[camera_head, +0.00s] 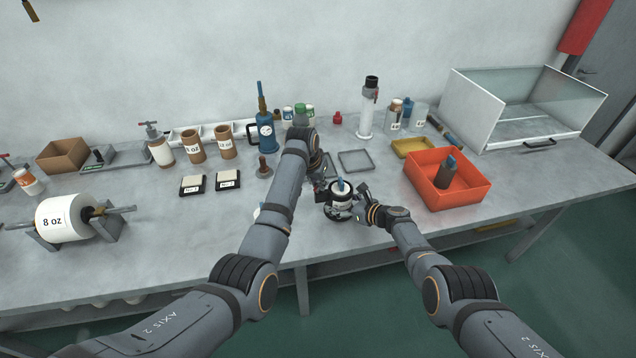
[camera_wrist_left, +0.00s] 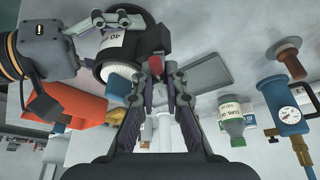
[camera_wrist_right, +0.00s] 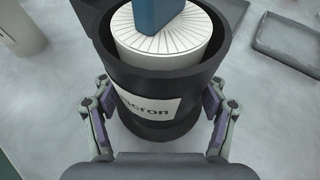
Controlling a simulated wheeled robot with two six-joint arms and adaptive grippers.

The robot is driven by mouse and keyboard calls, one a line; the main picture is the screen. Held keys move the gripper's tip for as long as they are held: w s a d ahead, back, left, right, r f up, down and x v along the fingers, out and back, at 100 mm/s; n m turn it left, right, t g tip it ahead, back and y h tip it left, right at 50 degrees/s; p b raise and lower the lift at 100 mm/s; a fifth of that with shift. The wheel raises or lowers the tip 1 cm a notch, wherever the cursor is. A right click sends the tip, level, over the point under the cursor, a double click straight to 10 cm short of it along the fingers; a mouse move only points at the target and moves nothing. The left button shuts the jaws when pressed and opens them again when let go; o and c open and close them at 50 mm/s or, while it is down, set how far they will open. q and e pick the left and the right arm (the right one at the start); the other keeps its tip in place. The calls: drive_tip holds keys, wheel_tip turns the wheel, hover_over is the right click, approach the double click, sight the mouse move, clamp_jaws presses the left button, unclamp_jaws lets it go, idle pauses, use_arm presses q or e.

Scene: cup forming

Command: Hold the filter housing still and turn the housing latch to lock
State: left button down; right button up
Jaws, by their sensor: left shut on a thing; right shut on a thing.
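The filter housing (camera_head: 341,209) is a dark cup with a white label, upright near the table's front edge. In the right wrist view the housing (camera_wrist_right: 158,78) holds a white pleated filter (camera_wrist_right: 165,38) with a blue piece (camera_wrist_right: 157,12) on top. My right gripper (camera_head: 364,206) is shut on the housing, one finger on each side. My left gripper (camera_head: 321,184) is at the housing's left side.
An orange bin (camera_head: 478,190) with a dark item inside stands to the right. A grey tray (camera_head: 354,161) lies behind the housing. A white cylinder (camera_head: 366,113), a blue gauge pump (camera_head: 266,133) and bottles stand farther back.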

use_arm(q)
drive_tip(key=m, duration=0.2)
drive_tip(key=m+h, duration=0.1)
drive_tip(key=m+g, duration=0.1)
drive_tip(key=m, duration=0.1)
drive_tip(key=shift+w+a+r+m+h, duration=0.1)
drive_tip(key=shift+w+a+m+h, duration=0.1)
drive_tip(key=shift+a+m+h, duration=0.1)
drive_tip(key=m+g, duration=0.1)
drive_tip(key=m, duration=0.1)
drive_tip(key=m+g+h, duration=0.1)
drive_tip(key=m, duration=0.2)
drive_tip(key=shift+d, duration=0.15)
drive_tip(key=shift+m, duration=0.3)
drive_tip(key=shift+d, duration=0.1)
drive_tip(key=c, duration=1.1)
unclamp_jaws()
drive_tip(key=shift+s, duration=0.15)
drive_tip(key=shift+c, duration=0.2)
drive_tip(key=shift+d, duration=0.1)
